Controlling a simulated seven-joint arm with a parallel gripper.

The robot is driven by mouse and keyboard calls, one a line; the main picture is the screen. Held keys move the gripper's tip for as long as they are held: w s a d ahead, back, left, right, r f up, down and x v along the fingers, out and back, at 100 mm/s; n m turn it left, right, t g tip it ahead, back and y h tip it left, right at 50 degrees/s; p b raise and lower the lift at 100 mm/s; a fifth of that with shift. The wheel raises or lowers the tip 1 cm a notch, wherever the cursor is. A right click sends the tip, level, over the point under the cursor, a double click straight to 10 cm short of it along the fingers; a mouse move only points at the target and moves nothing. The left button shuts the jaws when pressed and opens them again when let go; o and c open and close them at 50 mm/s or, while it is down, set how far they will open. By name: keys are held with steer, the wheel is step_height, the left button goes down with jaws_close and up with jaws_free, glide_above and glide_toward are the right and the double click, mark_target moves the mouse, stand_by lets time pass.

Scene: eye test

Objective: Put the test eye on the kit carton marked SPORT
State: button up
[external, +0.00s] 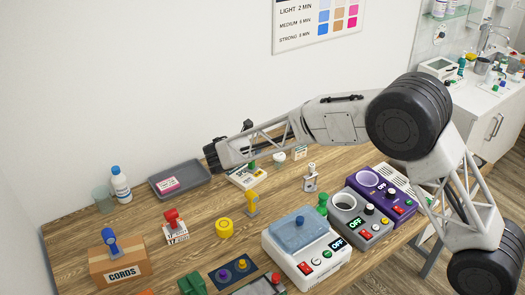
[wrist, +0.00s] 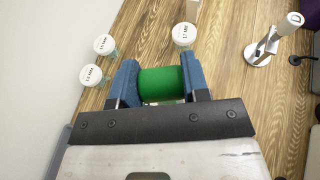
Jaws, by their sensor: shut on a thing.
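My gripper (wrist: 163,84) has its blue fingers shut on a green cylinder (wrist: 160,84) in the wrist view. The cylinder lies crosswise between the fingers; no eye marking shows on it, so I cannot tell whether it is the test eye. In the external view my gripper (external: 251,159) is mostly hidden by the arm, with a bit of green below it. A white carton (external: 241,180) with partly hidden lettering, apparently starting SP, lies just below and in front of it. I cannot tell whether the green piece touches this carton. The carton is not clear in the wrist view.
A grey tray (external: 196,181) lies to the left. A brown carton marked COROS (external: 122,272) bears a blue piece. A red piece (external: 172,217), yellow pieces and a white stand (external: 310,178) stand nearby. Devices (external: 307,262) fill the right front. White-capped jars (wrist: 105,44) are close.

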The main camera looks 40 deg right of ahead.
steer(key=shift+w+a+f, duration=0.1)
steer(key=shift+w+f, duration=0.05)
steer(key=shift+w, duration=1.65)
steer(key=shift+f, duration=1.75)
steer(key=shift+f, duration=0.1)
steer(key=o, duration=1.3)
steer(key=shift+c, duration=0.2)
steer(key=v, duration=1.2)
